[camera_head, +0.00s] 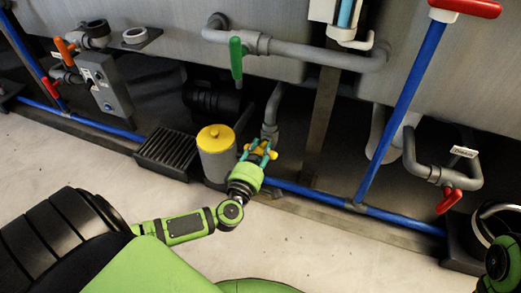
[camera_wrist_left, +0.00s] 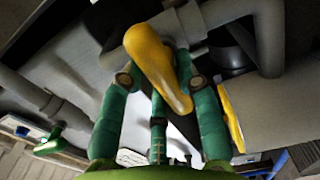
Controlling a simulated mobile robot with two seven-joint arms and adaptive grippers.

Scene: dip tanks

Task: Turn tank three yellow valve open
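The yellow valve handle (camera_head: 262,151) sits on a grey pipe low in front of the tanks, just right of a yellow-capped canister. In the left wrist view the yellow handle (camera_wrist_left: 156,66) lies slantwise between the fingers and fills the gap between them. My left gripper (camera_head: 261,152) has its teal fingers on both sides of this handle and looks shut on it. In the left wrist view the gripper (camera_wrist_left: 158,60) fingers lean inward, and the handle partly hides their tips. My right gripper is out of view.
The canister (camera_head: 215,152) stands close left of my left gripper, beside a black ribbed block (camera_head: 168,153). A blue pipe (camera_head: 310,193) runs low along the tanks. A green lever (camera_head: 236,58) hangs above. A red valve (camera_head: 449,201) is at the right. The floor in front is clear.

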